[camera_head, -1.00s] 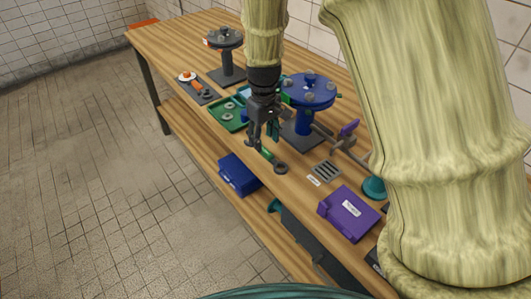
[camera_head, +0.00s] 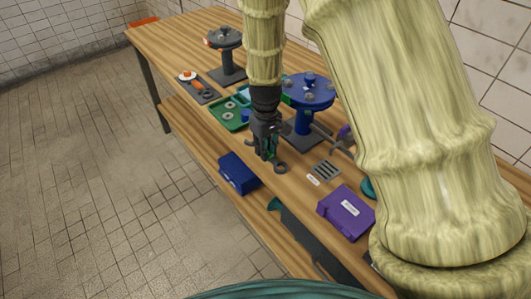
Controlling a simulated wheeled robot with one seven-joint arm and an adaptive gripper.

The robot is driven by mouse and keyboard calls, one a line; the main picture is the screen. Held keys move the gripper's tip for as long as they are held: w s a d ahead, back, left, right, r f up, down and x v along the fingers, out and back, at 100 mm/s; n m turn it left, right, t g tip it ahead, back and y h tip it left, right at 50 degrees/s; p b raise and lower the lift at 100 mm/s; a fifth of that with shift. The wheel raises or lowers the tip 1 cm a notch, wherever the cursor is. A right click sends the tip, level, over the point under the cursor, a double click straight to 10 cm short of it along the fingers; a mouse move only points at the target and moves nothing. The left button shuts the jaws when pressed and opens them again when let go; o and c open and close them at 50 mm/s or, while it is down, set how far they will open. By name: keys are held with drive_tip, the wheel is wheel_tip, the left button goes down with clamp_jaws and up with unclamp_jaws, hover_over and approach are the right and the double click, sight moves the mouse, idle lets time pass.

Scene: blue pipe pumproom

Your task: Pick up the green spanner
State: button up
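The green spanner lies on the wooden bench (camera_head: 200,47) near its front edge. Only its dark ring end (camera_head: 280,168) shows clearly, just to the right of my gripper's fingertips. My gripper (camera_head: 267,155) points down at the spanner's handle, with its fingers low at the bench top. The fingers hide most of the green handle. At this size I cannot tell whether they have closed on it.
A blue flanged stand (camera_head: 309,90) rises close behind my gripper. A green tray (camera_head: 228,117) with ring parts lies to the left. A slotted grey plate (camera_head: 325,170) and a purple case (camera_head: 345,212) lie to the right.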

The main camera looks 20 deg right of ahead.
drive_tip(key=shift+r, duration=0.1)
clamp_jaws()
drive_tip(key=shift+w+r, duration=0.1)
drive_tip(key=shift+r, duration=0.35)
drive_tip(key=shift+s+a+r+b, duration=0.15)
drive_tip(key=shift+r+b, duration=0.15)
drive_tip(key=shift+r, duration=0.3)
drive_tip(key=shift+s+d+r+b, duration=0.1)
drive_tip(key=shift+r+b, duration=0.2)
drive_tip(key=shift+r, duration=0.3)
drive_tip(key=s+a+b, duration=0.1)
drive_tip(key=s+a, duration=0.2)
drive_tip(key=s, duration=0.4)
drive_tip(key=s+a+r+b, duration=0.1)
drive_tip(key=s+a, duration=0.1)
drive_tip(key=s, duration=0.5)
drive_tip(key=shift+s+a+r+b, duration=0.25)
drive_tip(key=shift+s+a+b, duration=0.05)
drive_tip(key=shift+a, duration=0.1)
